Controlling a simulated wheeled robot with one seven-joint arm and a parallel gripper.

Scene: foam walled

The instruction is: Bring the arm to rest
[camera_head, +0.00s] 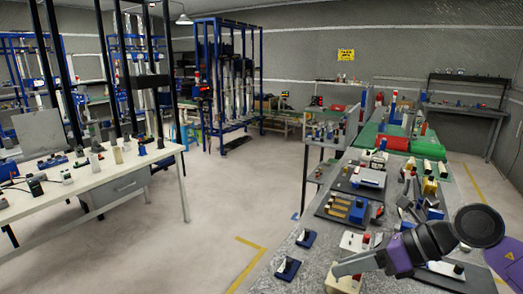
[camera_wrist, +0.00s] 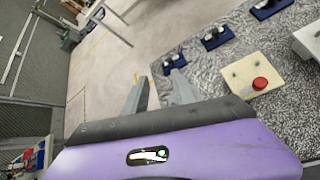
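My gripper (camera_head: 341,270) is at the lower right of the head view, over the near end of the grey speckled bench (camera_head: 262,284). My dark and purple arm reaches in from the right. In the wrist view, my gripper (camera_wrist: 159,76) shows two grey fingers standing apart with nothing between them, so it is open and empty. Floor and the bench edge show past the fingertips. Whether the fingers touch anything on the bench cannot be told.
A cream box with a red button (camera_wrist: 260,83) stands close to the right of my fingers. Small blue-based switches (camera_wrist: 217,37) lie along the bench edge. A white workbench (camera_head: 110,174) stands at left. The floor (camera_head: 225,195) between the benches is clear.

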